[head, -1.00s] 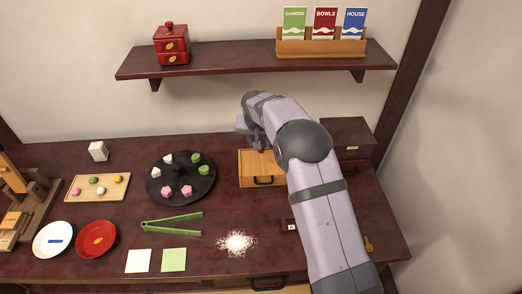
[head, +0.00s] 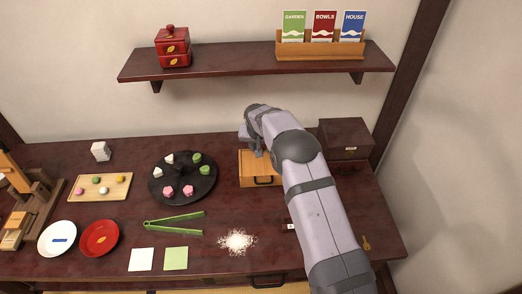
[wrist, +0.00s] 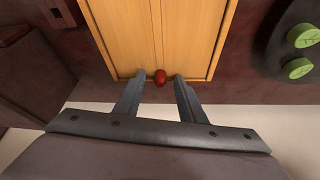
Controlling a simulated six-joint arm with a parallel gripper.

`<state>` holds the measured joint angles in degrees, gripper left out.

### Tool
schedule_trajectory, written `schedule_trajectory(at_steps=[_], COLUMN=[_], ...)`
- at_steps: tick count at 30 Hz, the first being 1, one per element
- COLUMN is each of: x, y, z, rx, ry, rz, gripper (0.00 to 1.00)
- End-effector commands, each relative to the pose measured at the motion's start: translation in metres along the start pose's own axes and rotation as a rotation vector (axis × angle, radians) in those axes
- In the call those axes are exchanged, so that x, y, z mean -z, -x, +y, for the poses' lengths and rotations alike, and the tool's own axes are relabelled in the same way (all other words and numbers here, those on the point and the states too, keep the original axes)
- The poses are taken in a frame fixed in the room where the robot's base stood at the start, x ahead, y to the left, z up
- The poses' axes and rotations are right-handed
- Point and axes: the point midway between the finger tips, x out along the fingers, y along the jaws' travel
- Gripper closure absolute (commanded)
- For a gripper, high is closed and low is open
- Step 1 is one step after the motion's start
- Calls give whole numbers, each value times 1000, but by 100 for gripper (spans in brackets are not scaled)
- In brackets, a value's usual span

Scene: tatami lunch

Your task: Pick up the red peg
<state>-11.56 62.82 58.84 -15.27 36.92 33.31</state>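The red peg (wrist: 160,77) shows in the wrist view as a small rounded red knob at the edge of the wooden box (wrist: 196,40). In the head view the box (head: 252,177) stands on the table, and I cannot make out the peg beside my gripper. My gripper (wrist: 158,76) is open, with one fingertip on each side of the peg and a visible gap on both sides. It holds nothing. In the head view my gripper (head: 255,151) is at the back edge of the box.
A black round tray (head: 156,190) with several small pieces stands left of the box. A dark box (head: 345,138) stands to the right. A shelf (head: 220,70) hangs on the wall above. White grains (head: 236,241) and green tongs (head: 174,222) lie in front.

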Motion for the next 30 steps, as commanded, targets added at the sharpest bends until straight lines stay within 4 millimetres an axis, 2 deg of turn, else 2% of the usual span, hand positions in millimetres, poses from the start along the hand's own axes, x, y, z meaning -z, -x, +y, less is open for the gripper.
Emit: schedule_trajectory(at_steps=[2,7,22,26,30], x=[0,0,3,8,18], y=[0,0,5,16,36], z=[0,0,0,0,-1], rx=[0,0,1,1,2], ry=[0,0,-1,-1,-1], rz=[0,1,3,4,5], gripper=[63,100,100,100,100])
